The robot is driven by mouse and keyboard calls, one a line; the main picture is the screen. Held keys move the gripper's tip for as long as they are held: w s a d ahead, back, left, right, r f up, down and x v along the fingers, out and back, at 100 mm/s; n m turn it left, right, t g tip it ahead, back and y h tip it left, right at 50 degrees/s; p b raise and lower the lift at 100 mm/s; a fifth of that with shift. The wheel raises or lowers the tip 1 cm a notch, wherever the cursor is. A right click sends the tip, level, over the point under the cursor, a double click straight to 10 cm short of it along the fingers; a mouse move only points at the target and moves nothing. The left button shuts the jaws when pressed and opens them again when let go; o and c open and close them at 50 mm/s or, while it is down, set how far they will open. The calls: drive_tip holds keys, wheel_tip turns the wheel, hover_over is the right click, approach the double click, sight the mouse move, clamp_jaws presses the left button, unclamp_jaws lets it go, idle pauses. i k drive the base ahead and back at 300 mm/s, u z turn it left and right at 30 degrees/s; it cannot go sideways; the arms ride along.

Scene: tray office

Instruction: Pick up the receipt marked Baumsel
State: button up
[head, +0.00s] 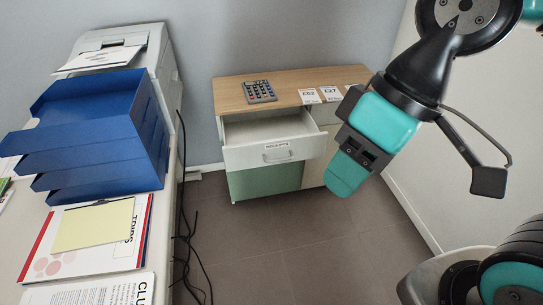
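I cannot make out the word Baumsel on any paper. Small white slips lie on the wooden top of a low cabinet, one left slip (309,96) and one middle slip (330,93), with large print that I cannot read surely. A third slip is partly hidden by my arm. The cabinet's top drawer (274,153) is pulled open and its label seems to read RECEIPTS; I see no paper in the visible part of its inside. My gripper (346,176) hangs in front of the cabinet's right side, pointing down; its finger gap is not clear.
A calculator (259,91) lies on the cabinet top. On the left, a desk holds blue stacked trays (95,130), a printer (122,55), a yellow sheet (95,225) and other papers. Black cables (187,245) hang beside the desk. The floor (270,235) before the cabinet is clear.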

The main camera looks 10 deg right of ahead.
sight(309, 96)
drive_tip(key=z, duration=0.65)
drive_tip(key=i, duration=2.05)
drive_tip(key=u, duration=0.65)
